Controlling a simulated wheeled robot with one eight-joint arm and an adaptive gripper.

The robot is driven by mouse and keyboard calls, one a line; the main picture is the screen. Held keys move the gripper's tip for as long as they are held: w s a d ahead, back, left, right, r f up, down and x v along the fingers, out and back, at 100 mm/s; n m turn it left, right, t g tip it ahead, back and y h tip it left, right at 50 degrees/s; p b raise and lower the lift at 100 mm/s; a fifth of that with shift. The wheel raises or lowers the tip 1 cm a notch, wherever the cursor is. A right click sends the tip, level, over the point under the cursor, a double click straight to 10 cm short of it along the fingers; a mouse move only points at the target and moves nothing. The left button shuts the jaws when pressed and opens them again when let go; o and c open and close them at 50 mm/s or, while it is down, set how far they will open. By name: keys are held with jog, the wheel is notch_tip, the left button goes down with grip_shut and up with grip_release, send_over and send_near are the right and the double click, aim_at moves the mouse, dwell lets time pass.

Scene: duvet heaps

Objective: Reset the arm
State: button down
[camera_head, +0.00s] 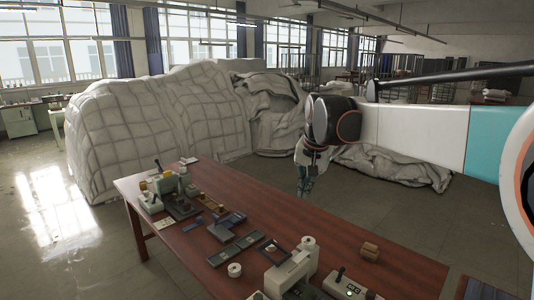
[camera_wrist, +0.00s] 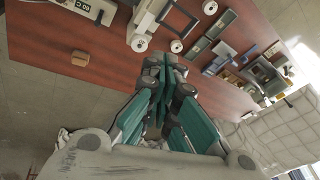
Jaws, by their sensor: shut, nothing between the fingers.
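My arm reaches in from the right in the head view, with its wrist bent down over the far edge of the table (camera_head: 232,180). My gripper (camera_head: 304,190) hangs at the end of it, small in that view. In the wrist view my gripper (camera_wrist: 165,68) shows large, with its green fingers together and nothing between them. The fingertips point toward the reddish-brown tabletop (camera_wrist: 90,60). I cannot tell the exact height above the table.
A small brown box (camera_head: 370,251) sits at right. Quilted duvet heaps (camera_head: 160,115) rise behind the table.

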jog(key=s+d+n+t, duration=0.1)
jog(key=s+d, duration=0.3)
jog(key=s, duration=0.6)
jog(key=s+d+f+n+t+b, duration=0.1)
jog(key=s+f, duration=0.5)
jog(key=s, duration=0.6)
jog(key=s+d+f+n+t+b, duration=0.1)
jog(key=s+d+f+n+b, duration=0.1)
jog(key=s+f, duration=0.5)
jog(key=s+d+n, duration=0.1)
jog(key=s+d, duration=0.1)
jog(key=s, duration=0.2)
jog(key=shift+s+h, duration=0.4)
jog(key=shift+d, duration=0.1)
